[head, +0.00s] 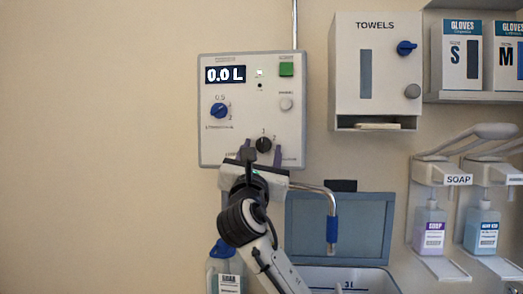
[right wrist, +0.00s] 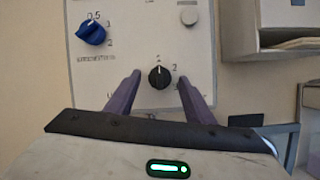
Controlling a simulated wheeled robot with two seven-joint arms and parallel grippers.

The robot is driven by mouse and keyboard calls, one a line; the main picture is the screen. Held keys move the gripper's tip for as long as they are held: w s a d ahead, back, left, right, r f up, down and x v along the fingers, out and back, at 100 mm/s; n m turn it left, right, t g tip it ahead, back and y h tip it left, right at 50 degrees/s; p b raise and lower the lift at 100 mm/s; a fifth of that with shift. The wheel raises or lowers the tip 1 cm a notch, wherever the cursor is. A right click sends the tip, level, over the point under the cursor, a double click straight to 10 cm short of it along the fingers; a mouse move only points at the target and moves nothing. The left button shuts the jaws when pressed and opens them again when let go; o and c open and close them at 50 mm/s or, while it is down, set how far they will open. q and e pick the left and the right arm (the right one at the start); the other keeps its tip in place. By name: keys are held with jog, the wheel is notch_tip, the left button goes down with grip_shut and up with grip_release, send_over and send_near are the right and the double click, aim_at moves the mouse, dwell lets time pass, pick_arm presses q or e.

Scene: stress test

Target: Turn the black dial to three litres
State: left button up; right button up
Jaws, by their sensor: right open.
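The black dial (head: 263,145) sits low on the white wall panel (head: 215,140). In the right wrist view the black dial (right wrist: 159,78) has a white pointer mark toward the top, near the figure above it; a 2 stands at its upper right. The panel's display (head: 225,74) reads 0.0 L. My right gripper (head: 262,151) is open in front of the panel. In the right wrist view its two purple fingers (right wrist: 159,86) stand either side of the dial, with gaps between; whether they reach its depth is unclear. My left gripper is out of view.
A blue dial (head: 219,111), a green button (head: 286,69) and a grey knob (head: 286,104) share the panel. A towel dispenser (head: 345,105) hangs to the right. A spout with a blue sleeve (head: 332,229) is below, near an open-lidded bin (head: 350,280). Soap bottles hang far right.

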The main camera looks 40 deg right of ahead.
jog(key=c, duration=1)
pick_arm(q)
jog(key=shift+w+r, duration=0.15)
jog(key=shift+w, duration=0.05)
pick_arm(e)
jog(key=shift+c, duration=0.2)
